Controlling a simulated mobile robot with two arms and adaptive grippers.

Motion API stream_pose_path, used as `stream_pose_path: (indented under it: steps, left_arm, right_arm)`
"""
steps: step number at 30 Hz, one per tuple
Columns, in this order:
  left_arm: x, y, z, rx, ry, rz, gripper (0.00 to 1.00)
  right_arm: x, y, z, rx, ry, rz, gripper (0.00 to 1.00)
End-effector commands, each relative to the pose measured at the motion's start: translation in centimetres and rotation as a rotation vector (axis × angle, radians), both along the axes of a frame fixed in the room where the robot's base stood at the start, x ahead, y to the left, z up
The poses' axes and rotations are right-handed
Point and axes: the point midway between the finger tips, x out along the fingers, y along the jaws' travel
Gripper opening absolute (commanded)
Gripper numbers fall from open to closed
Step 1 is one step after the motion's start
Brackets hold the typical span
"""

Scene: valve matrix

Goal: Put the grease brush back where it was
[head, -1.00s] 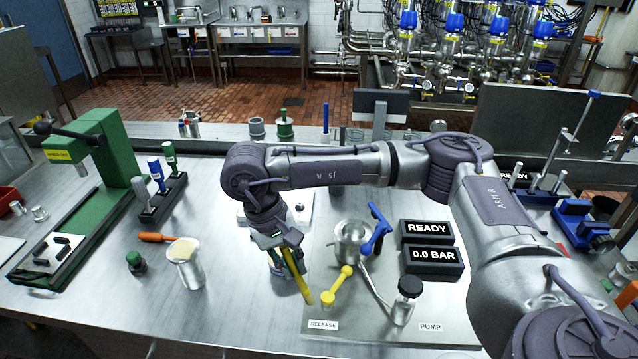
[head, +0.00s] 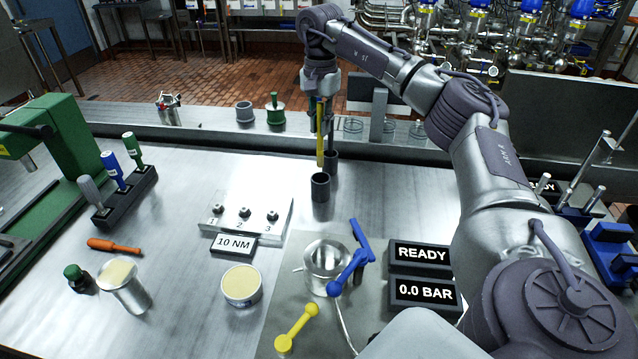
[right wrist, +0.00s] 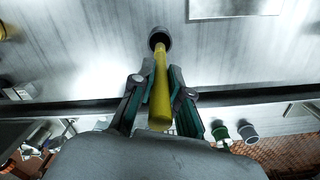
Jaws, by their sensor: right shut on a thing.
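My right gripper (head: 322,122) is shut on the yellow handle of the grease brush (head: 320,150). It holds the brush upright near the back of the bench. In the right wrist view, the yellow handle (right wrist: 160,95) runs between the fingers (right wrist: 158,88) towards a dark cup (right wrist: 159,36). The brush's lower end meets the cup's mouth in that picture; I cannot tell whether it is inside. The bristles are hidden. My left gripper is out of view.
An open grease tin (head: 241,285) sits in front of the numbered bolt block (head: 246,215). The pump plate (head: 297,265) holds a pot with blue and yellow levers. A raised ledge (head: 225,137) runs behind the cups.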

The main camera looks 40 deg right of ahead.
Motion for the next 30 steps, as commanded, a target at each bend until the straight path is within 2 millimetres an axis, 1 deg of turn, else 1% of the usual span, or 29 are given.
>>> stream_pose_path:
  steps: [2,5,10,16,21,24,30]
  left_arm:
    - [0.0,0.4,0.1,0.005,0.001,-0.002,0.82]
    - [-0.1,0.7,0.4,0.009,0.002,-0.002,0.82]
    - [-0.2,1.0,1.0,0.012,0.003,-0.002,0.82]
    - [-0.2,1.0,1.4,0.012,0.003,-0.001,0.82]
    - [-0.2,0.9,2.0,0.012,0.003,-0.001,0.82]
    - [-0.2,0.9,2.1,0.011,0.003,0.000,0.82]
    - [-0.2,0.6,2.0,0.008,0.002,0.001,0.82]
  right_arm:
    - [0.0,-0.4,-0.3,-0.001,-0.002,-0.014,0.00]
    - [-0.1,-0.6,-1.8,-0.002,0.001,-0.019,0.00]
    - [-0.1,-0.6,-4.9,-0.003,-0.002,-0.018,0.00]
    - [-0.1,-0.5,-6.9,-0.002,-0.003,-0.017,0.00]
    - [-0.1,-0.5,-9.2,-0.002,-0.003,-0.017,0.00]
    - [-0.1,-0.5,-9.9,-0.002,-0.004,-0.017,0.00]
    - [-0.1,-0.5,-9.9,-0.002,-0.005,-0.017,0.00]
